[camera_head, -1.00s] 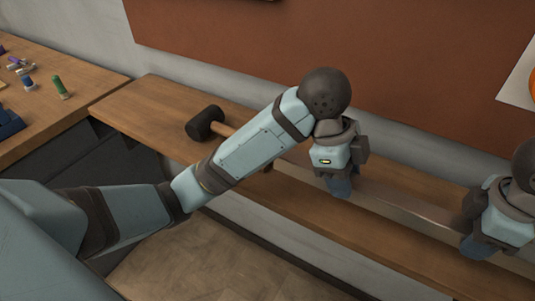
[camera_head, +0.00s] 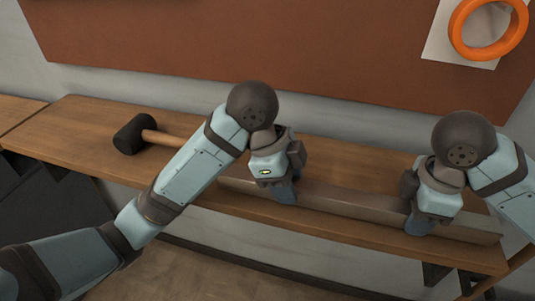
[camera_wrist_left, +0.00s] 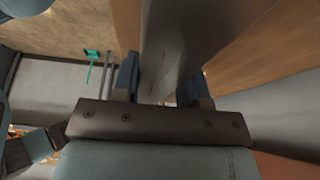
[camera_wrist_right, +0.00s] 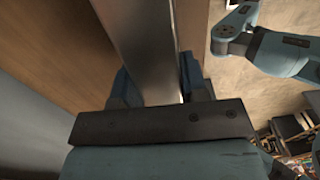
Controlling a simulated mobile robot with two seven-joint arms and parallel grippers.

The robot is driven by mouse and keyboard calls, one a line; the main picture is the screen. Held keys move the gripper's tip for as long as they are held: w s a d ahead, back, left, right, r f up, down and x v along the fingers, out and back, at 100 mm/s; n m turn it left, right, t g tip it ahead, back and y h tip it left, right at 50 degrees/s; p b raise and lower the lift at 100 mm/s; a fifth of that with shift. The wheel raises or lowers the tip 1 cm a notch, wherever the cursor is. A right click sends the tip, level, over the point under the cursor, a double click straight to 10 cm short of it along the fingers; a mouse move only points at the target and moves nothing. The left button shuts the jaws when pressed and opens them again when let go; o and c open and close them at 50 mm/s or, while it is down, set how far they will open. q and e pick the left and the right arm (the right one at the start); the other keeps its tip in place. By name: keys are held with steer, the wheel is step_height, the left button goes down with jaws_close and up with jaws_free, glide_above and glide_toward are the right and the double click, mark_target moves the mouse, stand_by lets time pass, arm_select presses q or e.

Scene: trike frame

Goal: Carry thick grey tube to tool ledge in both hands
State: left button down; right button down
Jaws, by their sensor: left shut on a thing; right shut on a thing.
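The thick grey tube (camera_head: 345,203) is a long square bar lying lengthwise along the wooden ledge (camera_head: 90,125) in the head view. I cannot tell whether it rests on the ledge or hangs just above it. My left gripper (camera_head: 285,192) is shut on the tube left of its middle. My right gripper (camera_head: 421,222) is shut on it near its right end. In the left wrist view the tube (camera_wrist_left: 185,40) runs between the two blue fingers. In the right wrist view the tube (camera_wrist_right: 145,45) also sits between the fingers.
A mallet (camera_head: 135,133) with a black head and wooden handle lies on the ledge at left. A reddish-brown board (camera_head: 200,40) covers the wall behind. An orange ring (camera_head: 487,45) is on a white sheet at upper right. The floor in front of the ledge looks clear.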

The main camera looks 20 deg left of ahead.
arm_select(q)
steer(key=shift+f, duration=0.4)
arm_select(e)
steer(key=shift+f, duration=0.4)
arm_select(q)
steer(key=c, duration=0.6)
jaws_free()
steer(key=shift+c, duration=0.2)
arm_select(e)
steer(key=c, duration=0.6)
jaws_free()
steer(key=shift+c, duration=0.2)
arm_select(q)
steer(key=shift+r, duration=0.1)
arm_select(e)
steer(key=shift+r, duration=0.15)
